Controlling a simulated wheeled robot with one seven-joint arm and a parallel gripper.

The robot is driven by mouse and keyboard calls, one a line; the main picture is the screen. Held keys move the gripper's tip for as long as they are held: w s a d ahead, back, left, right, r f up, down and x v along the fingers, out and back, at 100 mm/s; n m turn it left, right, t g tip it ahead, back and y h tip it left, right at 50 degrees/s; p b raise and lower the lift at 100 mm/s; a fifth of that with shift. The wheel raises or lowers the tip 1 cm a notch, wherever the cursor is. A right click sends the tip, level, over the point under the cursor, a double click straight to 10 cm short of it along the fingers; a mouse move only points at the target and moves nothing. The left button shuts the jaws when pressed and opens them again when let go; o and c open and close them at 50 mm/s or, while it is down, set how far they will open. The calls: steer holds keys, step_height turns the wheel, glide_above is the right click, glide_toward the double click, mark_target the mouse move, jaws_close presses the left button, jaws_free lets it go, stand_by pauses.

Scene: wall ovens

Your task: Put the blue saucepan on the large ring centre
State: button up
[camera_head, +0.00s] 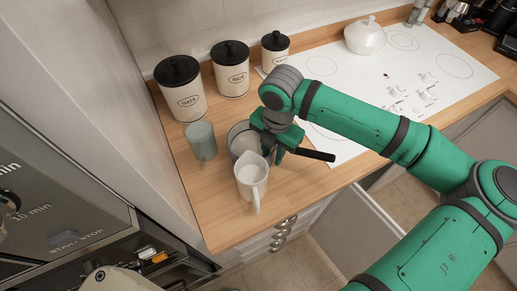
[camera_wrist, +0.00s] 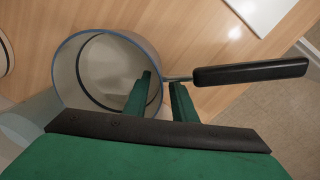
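The blue saucepan (camera_head: 238,131), grey inside with a blue rim and a black handle (camera_head: 315,155), stands on the wooden counter left of the hob. My gripper (camera_head: 275,148) is over its right side. In the wrist view the saucepan (camera_wrist: 68,65) is seen from above, its handle (camera_wrist: 250,72) pointing right. There my gripper (camera_wrist: 162,80) is open, with one finger inside the pan and one outside, the wall between them. A gap shows; I see no firm grip. The white hob (camera_head: 350,152) has several rings, partly hidden by my arm; I cannot tell which is largest.
A white jug (camera_head: 252,178) stands in front of the saucepan, very close. A grey-blue cup (camera_head: 201,141) is to its left. Black-lidded canisters (camera_head: 185,100) line the wall. A white lidded pot (camera_head: 365,36) is at the hob's back. An open drawer (camera_head: 350,235) juts out below the counter.

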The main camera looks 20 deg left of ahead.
steer(key=shift+f, duration=0.1)
jaws_close()
stand_by(1.4)
